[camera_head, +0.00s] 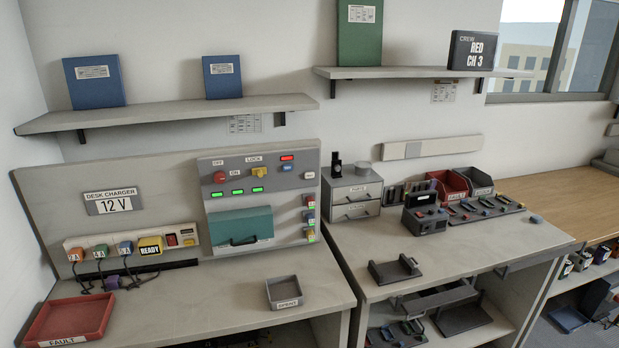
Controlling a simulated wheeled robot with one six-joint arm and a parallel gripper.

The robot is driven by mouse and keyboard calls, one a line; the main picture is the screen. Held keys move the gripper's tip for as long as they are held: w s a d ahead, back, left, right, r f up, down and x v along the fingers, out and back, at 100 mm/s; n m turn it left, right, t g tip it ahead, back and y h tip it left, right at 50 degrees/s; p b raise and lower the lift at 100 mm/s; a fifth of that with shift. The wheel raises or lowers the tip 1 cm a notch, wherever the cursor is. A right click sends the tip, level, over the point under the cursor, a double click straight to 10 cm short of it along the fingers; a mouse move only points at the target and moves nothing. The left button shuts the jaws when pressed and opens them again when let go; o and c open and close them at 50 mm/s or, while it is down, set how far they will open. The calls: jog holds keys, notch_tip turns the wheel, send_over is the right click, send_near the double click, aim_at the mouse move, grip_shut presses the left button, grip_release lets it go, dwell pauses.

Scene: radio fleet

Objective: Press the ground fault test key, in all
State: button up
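A grey control panel (265,195) stands upright at the back of the left bench. On it are a round red button (219,177), a yellow rotary knob (259,172) below the word LOCK, a small blue key (287,168) and a small light grey key (309,175). A red light and several green lights glow on it. The power strip (130,245) to its left carries a yellow READY block (150,246) and a red switch (172,240). The small key labels are too small to read, so I cannot tell which is the ground fault test key. My gripper is not in view.
A teal-covered box (240,227) with a handle juts from the panel's lower part. A red FAULT tray (70,320) and a small grey tray (284,292) sit on the left bench. Shelves (170,112) overhang behind.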

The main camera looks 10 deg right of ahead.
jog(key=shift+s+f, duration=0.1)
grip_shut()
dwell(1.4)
